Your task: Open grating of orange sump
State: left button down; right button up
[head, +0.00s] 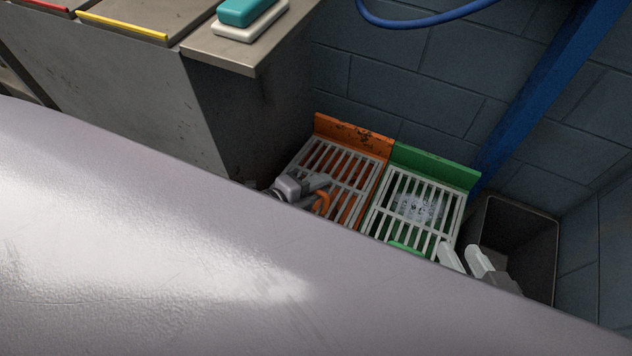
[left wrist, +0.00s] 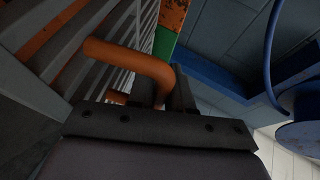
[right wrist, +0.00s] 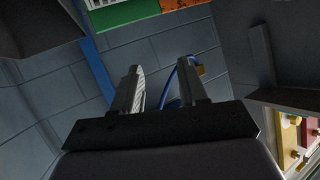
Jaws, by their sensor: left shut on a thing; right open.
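The orange sump (head: 352,135) stands against the wall, with a pale slatted grating (head: 345,172) lying over it. An orange handle (head: 322,203) is at the grating's near edge. My left gripper (head: 318,188) is at this handle. In the left wrist view the bent orange handle (left wrist: 130,62) runs between the fingers, and the gripper (left wrist: 165,95) is shut on it. My right gripper (head: 466,256) is open and empty, at the near right of the green sump. In the right wrist view its two fingers (right wrist: 160,90) stand apart with nothing between them.
A green sump (head: 436,165) with its own slatted grating adjoins the orange one on the right. A dark open bin (head: 515,235) and a blue post (head: 545,90) stand further right. A large pale rounded surface (head: 130,240) fills the foreground. A metal cabinet (head: 120,90) stands left.

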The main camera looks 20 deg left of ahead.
pick_arm(q)
jog(key=w+r+g+p, duration=0.2)
jog(key=w+r+p, duration=0.4)
jog(key=r+p, duration=0.1)
jog(key=shift+d+r+n+g+y+p, duration=0.15)
jog(key=shift+r+n+g+y+p, duration=0.2)
jog(key=shift+p, duration=0.5)
pick_arm(e)
jog(key=s+d+g+h, duration=0.1)
jog(key=s+d+h, duration=0.2)
jog(key=d, duration=0.4)
jog(key=shift+f, duration=0.3)
jog(key=shift+s, duration=0.1)
pick_arm(q)
jog(key=c, duration=1.1)
grip_release()
jog(key=shift+f, duration=0.1)
jog(key=shift+s, duration=0.1)
pick_arm(e)
jog(key=shift+d+f, duration=0.1)
pick_arm(q)
jog(key=shift+f, duration=0.1)
jog(key=shift+s, duration=0.1)
pick_arm(e)
jog(key=shift+s, duration=0.1)
